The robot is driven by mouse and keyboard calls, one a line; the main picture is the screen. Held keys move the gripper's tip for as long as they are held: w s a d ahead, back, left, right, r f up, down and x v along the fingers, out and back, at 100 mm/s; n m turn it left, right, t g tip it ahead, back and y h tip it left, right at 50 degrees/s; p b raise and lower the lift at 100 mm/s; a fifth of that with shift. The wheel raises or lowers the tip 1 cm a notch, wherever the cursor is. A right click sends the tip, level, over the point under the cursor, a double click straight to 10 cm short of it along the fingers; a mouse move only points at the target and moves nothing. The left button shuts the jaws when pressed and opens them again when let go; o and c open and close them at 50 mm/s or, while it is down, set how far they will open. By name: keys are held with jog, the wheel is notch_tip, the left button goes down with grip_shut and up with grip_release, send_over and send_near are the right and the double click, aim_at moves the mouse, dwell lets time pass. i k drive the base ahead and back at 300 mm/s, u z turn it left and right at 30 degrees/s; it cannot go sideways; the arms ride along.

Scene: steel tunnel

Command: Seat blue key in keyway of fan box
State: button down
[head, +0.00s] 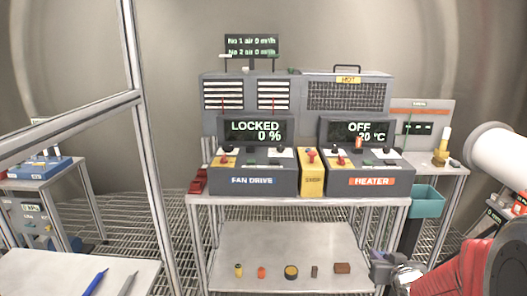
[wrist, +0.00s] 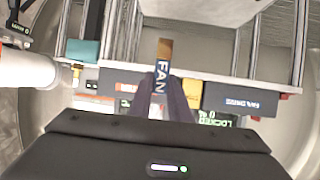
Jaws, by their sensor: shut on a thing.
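The blue key (wrist: 161,86), marked FAN and with a brass-coloured end, is held between the fingers of my gripper (wrist: 162,82) in the wrist view. My gripper is shut on it, and the brass end points away from the palm. The fan box (head: 253,182), labelled FAN DRIVE, stands on the steel table, and its display reads LOCKED 0 %. The fan box also shows in the wrist view (wrist: 231,98), apart from the key. In the head view my gripper (head: 383,268) is at the lower right, below the tabletop's front edge. I cannot make out the keyway clearly.
The heater box (head: 371,182) and yellow stop box (head: 311,180) stand right of the fan box. A teal bin (head: 427,201) hangs at the table's right. Several small items lie on the lower shelf (head: 240,284). A metal post (head: 150,150) rises at left.

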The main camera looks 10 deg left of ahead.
aim_at(251, 153)
jog(key=u, duration=0.2)
jog(key=i, duration=0.75)
jog(key=u, duration=0.5)
